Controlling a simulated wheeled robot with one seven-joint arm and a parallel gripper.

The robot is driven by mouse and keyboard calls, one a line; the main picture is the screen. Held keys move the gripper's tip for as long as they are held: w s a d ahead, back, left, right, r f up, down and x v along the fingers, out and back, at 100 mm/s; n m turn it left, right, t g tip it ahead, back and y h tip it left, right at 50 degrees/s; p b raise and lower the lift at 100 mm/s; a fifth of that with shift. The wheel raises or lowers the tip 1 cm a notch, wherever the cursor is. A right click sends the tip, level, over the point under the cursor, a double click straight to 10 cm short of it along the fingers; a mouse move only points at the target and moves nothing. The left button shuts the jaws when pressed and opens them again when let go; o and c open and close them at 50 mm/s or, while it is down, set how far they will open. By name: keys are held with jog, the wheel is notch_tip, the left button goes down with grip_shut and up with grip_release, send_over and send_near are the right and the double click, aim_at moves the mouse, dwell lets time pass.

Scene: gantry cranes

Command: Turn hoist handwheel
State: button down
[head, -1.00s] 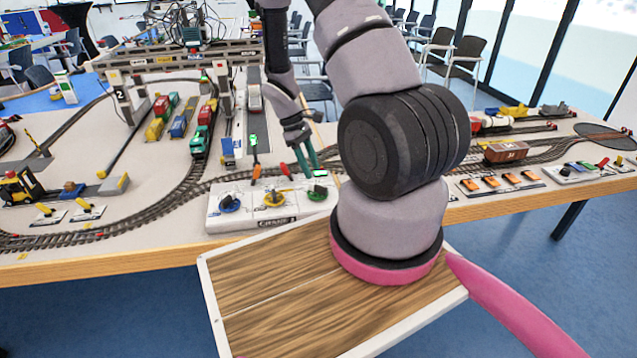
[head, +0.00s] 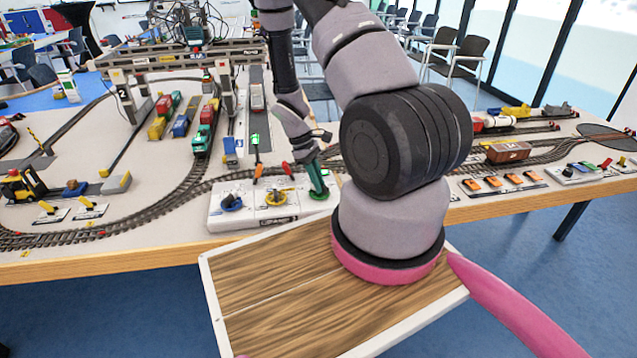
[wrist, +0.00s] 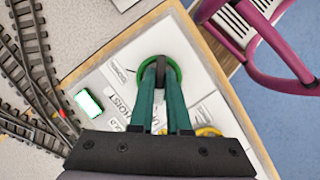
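The crane control panel (head: 262,222) is a white box at the table's front edge. It carries a blue wheel (head: 231,204), a yellow wheel (head: 275,198) and a green wheel at the right. The wrist view shows the green wheel (wrist: 176,72) as a ring with a dark bar across it, beside the printed word HOIST. My gripper (wrist: 160,78) points down at this wheel. Its two green fingers lie against both sides of the dark bar. In the head view my gripper (head: 318,190) covers much of the green wheel. The yellow wheel (wrist: 208,132) is partly hidden behind my gripper in the wrist view.
A lit green display (wrist: 88,102) sits on the panel near the tracks. Small levers (head: 257,170) stand behind the panel. Curved track (head: 150,212) runs to its left, and orange switches (head: 505,180) lie to its right. A gantry crane (head: 180,58) stands farther back.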

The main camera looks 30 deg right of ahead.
jog(key=m+y, duration=0.1)
jog(key=m, duration=0.2)
jog(key=m+y, duration=0.1)
jog(key=m, duration=0.2)
jog(key=shift+d+m+g+y, duration=0.1)
jog(key=shift+m+g+y, duration=0.2)
jog(key=m+y, duration=0.1)
jog(key=m, duration=0.2)
jog(key=shift+m+t+y, duration=0.4)
jog(key=shift+m+y, duration=0.3)
jog(key=shift+m, duration=1.2)
jog(key=shift+d, duration=0.1)
jog(key=c, duration=0.9)
grip_release()
jog(key=v, duration=1)
jog(key=shift+w+d+r, duration=0.15)
jog(key=shift+r, duration=0.2)
